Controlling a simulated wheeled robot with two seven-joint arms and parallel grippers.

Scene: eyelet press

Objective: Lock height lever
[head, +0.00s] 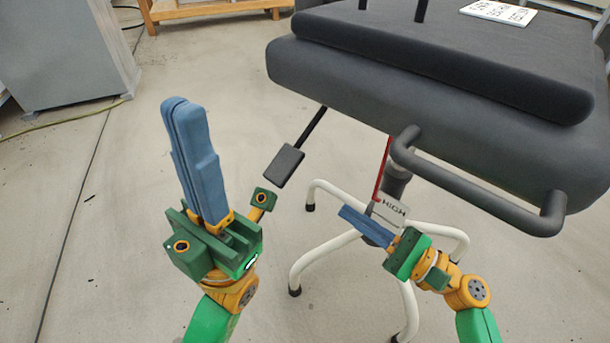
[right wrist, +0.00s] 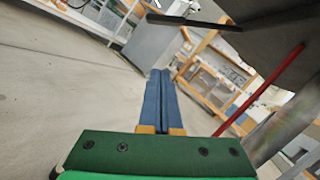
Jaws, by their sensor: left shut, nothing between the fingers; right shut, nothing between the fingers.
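A black lever with a flat paddle (head: 285,165) sticks out to the left from under the dark grey padded top (head: 400,95). It also shows as a dark flat bar in the right wrist view (right wrist: 195,22). A thin red rod (head: 383,168) hangs under the top beside a white tag reading HIGH (head: 390,209); the red rod also shows in the right wrist view (right wrist: 258,90). My left gripper (head: 186,104) is shut and points up, left of the paddle and apart from it. My right gripper (head: 345,212) is shut and empty, below the paddle, pointing left. It touches neither paddle nor rod.
The top stands on a central post with white curved legs (head: 325,245). A dark grey handle bar (head: 480,195) juts from its near edge. A grey cabinet (head: 65,55) and a wooden bench (head: 215,8) stand behind. The floor at left is mostly clear.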

